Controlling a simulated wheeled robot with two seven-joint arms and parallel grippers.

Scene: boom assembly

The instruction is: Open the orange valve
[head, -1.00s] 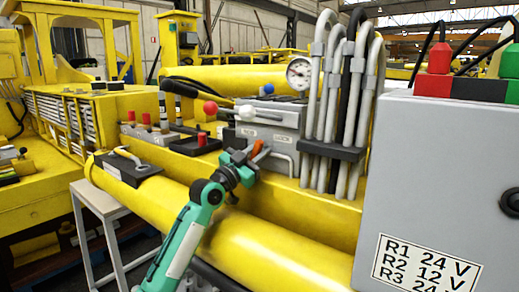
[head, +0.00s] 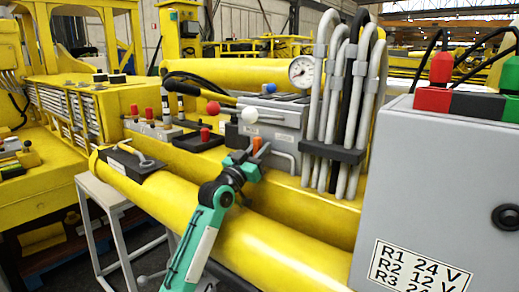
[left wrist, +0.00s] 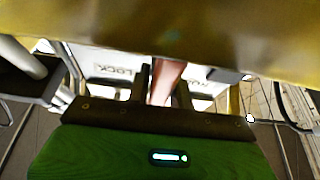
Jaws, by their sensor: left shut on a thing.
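The orange valve (head: 257,145) is a small handle on the front of the grey valve block (head: 270,118) in the head view. It stands nearly upright. My left gripper (head: 252,156) reaches it from the front left, with its fingers around the handle. In the left wrist view the reddish-orange handle (left wrist: 166,82) shows between the two dark fingers of the left gripper (left wrist: 164,90), which is shut on it. A label reading "LOCK" (left wrist: 118,71) shows behind the fingers. The far end of the handle is hidden by a yellow surface. My right gripper is not in view.
A thick yellow cylinder (head: 270,240) runs below my left arm. Grey pipes (head: 330,110) rise right of the valve. A grey box (head: 430,180) fills the right side. Red and white lever knobs (head: 249,115) stand above and left of the valve.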

